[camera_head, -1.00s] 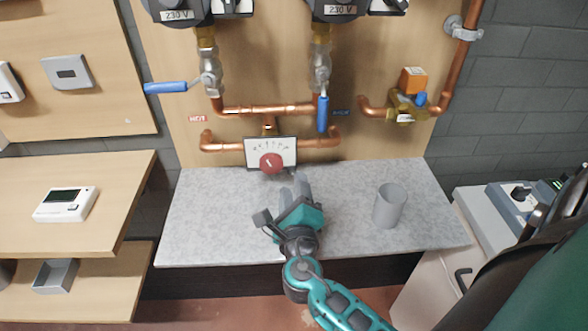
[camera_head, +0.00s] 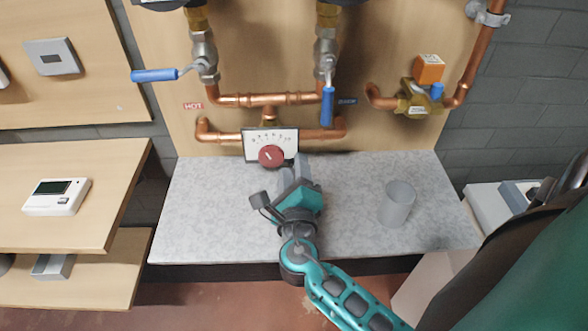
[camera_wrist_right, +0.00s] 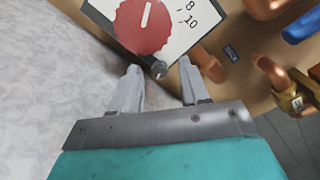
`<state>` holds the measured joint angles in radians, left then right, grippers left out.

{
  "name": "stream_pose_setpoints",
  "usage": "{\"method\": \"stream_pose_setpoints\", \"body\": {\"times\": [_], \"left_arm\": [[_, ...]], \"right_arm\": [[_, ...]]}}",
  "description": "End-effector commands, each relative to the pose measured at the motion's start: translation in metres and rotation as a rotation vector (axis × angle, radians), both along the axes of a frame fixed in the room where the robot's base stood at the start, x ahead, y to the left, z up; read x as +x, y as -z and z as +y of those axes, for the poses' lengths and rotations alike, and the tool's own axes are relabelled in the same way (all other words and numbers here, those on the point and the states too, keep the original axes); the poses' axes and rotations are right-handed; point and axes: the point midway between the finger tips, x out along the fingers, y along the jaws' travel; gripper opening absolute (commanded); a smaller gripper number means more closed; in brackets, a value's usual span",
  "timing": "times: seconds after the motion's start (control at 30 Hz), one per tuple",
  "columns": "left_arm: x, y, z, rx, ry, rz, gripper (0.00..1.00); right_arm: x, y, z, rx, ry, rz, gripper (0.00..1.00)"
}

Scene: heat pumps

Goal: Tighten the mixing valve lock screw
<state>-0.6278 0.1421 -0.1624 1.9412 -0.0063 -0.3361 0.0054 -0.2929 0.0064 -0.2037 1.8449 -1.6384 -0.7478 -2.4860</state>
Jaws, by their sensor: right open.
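The mixing valve has a white scale plate (camera_head: 286,143) with a red round knob (camera_head: 271,156), mounted low on the wooden board above the grey counter. In the right wrist view the knob (camera_wrist_right: 144,25) has a white pointer line. A small dark lock screw (camera_wrist_right: 159,69) sticks out at the knob's lower right edge. My right gripper (camera_head: 297,166) is just below and right of the knob. In the right wrist view its two fingers (camera_wrist_right: 160,82) are spread, empty, with the screw just beyond the gap between their tips. My left gripper is out of view.
A grey cup (camera_head: 397,204) stands on the right of the counter (camera_head: 215,215). Copper pipes (camera_head: 268,99) and blue-handled valves (camera_head: 327,106) sit above the mixing valve. A wooden shelf with a white thermostat (camera_head: 57,197) is at the left.

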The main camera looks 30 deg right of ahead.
Motion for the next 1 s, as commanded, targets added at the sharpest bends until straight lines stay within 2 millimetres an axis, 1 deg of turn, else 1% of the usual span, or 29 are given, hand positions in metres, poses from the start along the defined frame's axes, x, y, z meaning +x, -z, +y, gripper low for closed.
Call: {"method": "stream_pose_setpoints", "body": {"times": [0.07,0.53,0.77,0.87,1.0], "left_arm": [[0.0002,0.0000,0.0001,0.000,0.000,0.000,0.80],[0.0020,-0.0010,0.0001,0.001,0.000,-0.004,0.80],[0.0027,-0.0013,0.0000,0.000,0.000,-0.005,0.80],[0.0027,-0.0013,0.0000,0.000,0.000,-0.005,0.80],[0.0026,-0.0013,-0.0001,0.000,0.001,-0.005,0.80]], "right_arm": [[0.0000,0.0000,0.0000,0.000,0.000,0.000,0.44],[0.0001,0.0001,-0.0002,0.000,0.000,0.000,0.00],[0.0003,0.0000,-0.0002,0.016,0.000,-0.010,0.00],[0.0003,-0.0001,-0.0001,0.073,-0.001,-0.045,0.00],[0.0004,-0.0002,-0.0001,0.190,0.000,-0.118,0.00]]}}
